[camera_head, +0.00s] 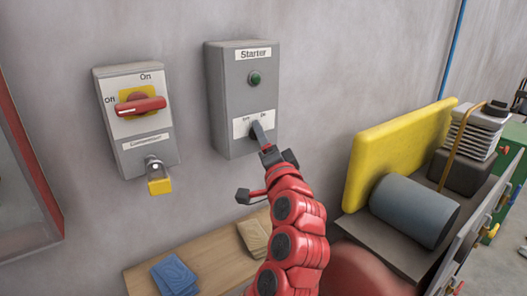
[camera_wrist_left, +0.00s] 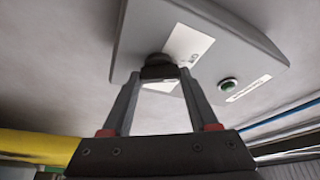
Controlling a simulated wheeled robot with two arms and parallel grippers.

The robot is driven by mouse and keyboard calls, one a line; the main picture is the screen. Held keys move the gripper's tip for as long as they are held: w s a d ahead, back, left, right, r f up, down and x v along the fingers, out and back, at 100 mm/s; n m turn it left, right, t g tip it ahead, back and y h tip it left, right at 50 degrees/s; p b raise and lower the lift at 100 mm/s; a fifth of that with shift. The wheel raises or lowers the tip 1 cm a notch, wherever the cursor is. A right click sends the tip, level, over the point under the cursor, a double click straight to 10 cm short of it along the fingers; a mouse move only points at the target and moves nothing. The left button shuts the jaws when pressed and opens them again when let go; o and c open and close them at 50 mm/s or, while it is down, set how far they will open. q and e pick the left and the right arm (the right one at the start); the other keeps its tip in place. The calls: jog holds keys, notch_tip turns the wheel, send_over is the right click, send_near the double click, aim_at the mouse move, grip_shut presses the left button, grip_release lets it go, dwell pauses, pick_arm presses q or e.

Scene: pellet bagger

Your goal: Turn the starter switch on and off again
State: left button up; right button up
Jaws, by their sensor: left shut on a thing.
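The starter box (camera_head: 230,95) is a grey wall box labelled "Starter", with a green round lamp (camera_head: 255,78) and a white plate (camera_head: 241,126) with small lettering. Its dark switch handle (camera_head: 257,131) sits on that plate, partly covered by my gripper. My left gripper (camera_head: 268,148) is at the handle and shut on it. In the left wrist view the fingers (camera_wrist_left: 157,78) close on the dark knob (camera_wrist_left: 156,60) in front of the box (camera_wrist_left: 205,40). Which marking the handle points to cannot be told. My right gripper is not in view.
Left of the starter is a box labelled "Compressor" with a red handle (camera_head: 140,106) and a yellow padlock (camera_head: 159,185).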

pick_arm(q)
jog(key=shift+f, duration=0.15)
dwell(0.4)
jog(key=o, duration=1.4)
jog(key=b+v, duration=0.2)
jog(key=v, duration=1.5)
jog(key=shift+s+d, duration=0.1)
jog(key=shift+s, duration=0.1)
